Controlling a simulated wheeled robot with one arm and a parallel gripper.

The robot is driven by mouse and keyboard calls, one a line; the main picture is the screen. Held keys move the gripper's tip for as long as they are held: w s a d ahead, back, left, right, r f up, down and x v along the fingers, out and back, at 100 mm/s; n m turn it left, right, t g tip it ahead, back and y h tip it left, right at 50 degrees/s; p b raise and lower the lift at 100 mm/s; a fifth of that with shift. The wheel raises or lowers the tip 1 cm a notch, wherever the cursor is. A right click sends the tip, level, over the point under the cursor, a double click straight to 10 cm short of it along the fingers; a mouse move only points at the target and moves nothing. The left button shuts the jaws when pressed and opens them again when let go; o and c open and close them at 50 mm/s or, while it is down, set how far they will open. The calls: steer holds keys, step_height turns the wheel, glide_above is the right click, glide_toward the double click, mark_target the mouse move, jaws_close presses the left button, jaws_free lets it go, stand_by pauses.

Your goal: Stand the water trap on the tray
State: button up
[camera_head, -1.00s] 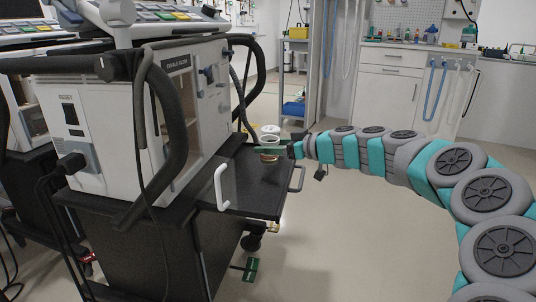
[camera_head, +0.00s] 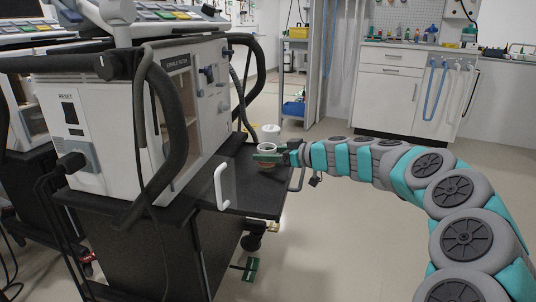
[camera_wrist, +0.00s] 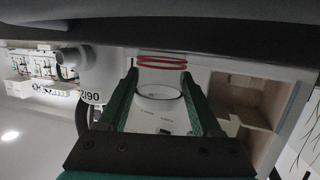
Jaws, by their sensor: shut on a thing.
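The water trap (camera_head: 267,147) is a small whitish cup with an open round rim. It looks upright, over the dark tray (camera_head: 248,193) on the front of the ventilator cart. My gripper (camera_head: 267,157) has its green fingers closed around the trap from the right. In the wrist view the trap (camera_wrist: 158,112) sits between the two green fingers (camera_wrist: 160,115), with small print on its wall. The fingers hide part of the trap. I cannot tell whether its bottom touches the tray.
The ventilator (camera_head: 150,115) with dark hoses stands close on the left. Bare tray lies in front of the trap; open floor (camera_head: 345,225) is at the right.

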steer(key=shift+f, duration=0.2)
steer(key=o, duration=1.4)
steer(key=shift+r, duration=0.1)
steer(key=shift+r, duration=0.1)
steer(key=shift+d+r, duration=0.1)
steer(key=shift+r, duration=0.05)
steer(key=v, duration=1.1)
steer(key=shift+s+d, duration=0.25)
steer(key=shift+d, duration=0.1)
